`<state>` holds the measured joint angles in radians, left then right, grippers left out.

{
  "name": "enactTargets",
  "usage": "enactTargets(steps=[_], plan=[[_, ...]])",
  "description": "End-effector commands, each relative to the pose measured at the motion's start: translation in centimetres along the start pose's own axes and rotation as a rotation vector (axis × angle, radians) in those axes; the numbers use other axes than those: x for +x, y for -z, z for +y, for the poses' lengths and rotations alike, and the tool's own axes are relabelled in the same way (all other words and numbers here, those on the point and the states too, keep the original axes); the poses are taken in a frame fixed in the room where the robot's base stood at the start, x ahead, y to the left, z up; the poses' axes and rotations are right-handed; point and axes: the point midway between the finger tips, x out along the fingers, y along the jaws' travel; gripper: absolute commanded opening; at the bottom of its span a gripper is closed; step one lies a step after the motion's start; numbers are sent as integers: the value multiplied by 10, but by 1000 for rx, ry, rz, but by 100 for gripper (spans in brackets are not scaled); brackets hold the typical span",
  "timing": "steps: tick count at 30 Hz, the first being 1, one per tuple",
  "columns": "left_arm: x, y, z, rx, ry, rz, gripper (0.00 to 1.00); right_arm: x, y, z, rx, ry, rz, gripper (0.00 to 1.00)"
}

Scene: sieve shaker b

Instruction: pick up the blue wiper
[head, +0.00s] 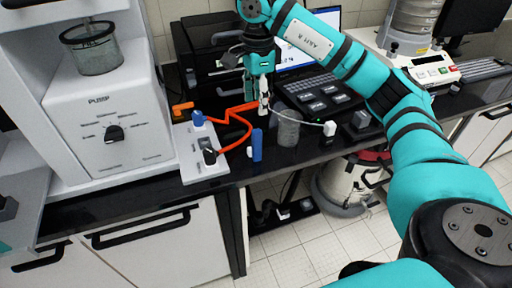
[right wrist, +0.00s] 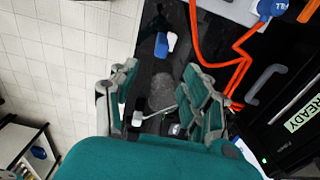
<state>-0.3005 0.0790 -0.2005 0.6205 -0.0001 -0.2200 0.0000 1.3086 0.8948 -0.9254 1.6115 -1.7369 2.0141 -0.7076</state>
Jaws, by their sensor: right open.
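The blue wiper (head: 257,146) stands near the front edge of the black bench, with a small white part at its left side. It also shows in the right wrist view (right wrist: 162,46), at the top centre, beyond the fingertips. My right gripper (head: 264,104) points down above the bench, behind the wiper in the head view and apart from it. In the right wrist view its two fingers (right wrist: 160,85) are spread with nothing held between them. My left gripper is not in view.
A clear ribbed cylinder (head: 289,129) stands right of the wiper. Orange tubing (head: 238,118) runs left to a white valve panel (head: 202,150) beside the pump unit (head: 106,120). A black keypad box (head: 318,95) lies behind. The bench's front edge is close to the wiper.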

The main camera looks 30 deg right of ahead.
Motion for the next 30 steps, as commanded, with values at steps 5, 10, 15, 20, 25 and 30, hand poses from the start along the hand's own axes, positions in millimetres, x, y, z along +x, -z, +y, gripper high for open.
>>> enactTargets(steps=[5, 10, 15, 20, 25, 30], plan=[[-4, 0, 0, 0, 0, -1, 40, 40, -1, 2, -1, -7, -1, 48], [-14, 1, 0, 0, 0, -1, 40, 75, -1, 2, -2, -7, -2, 48], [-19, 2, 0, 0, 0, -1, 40, 100, -2, 1, -1, -4, -4, 48], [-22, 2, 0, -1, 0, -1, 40, 110, -3, 1, -2, -3, -5, 48], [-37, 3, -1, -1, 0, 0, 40, 131, -5, 0, -3, -8, -5, 48], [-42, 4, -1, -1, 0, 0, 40, 154, -5, -1, -1, -3, -6, 48]])
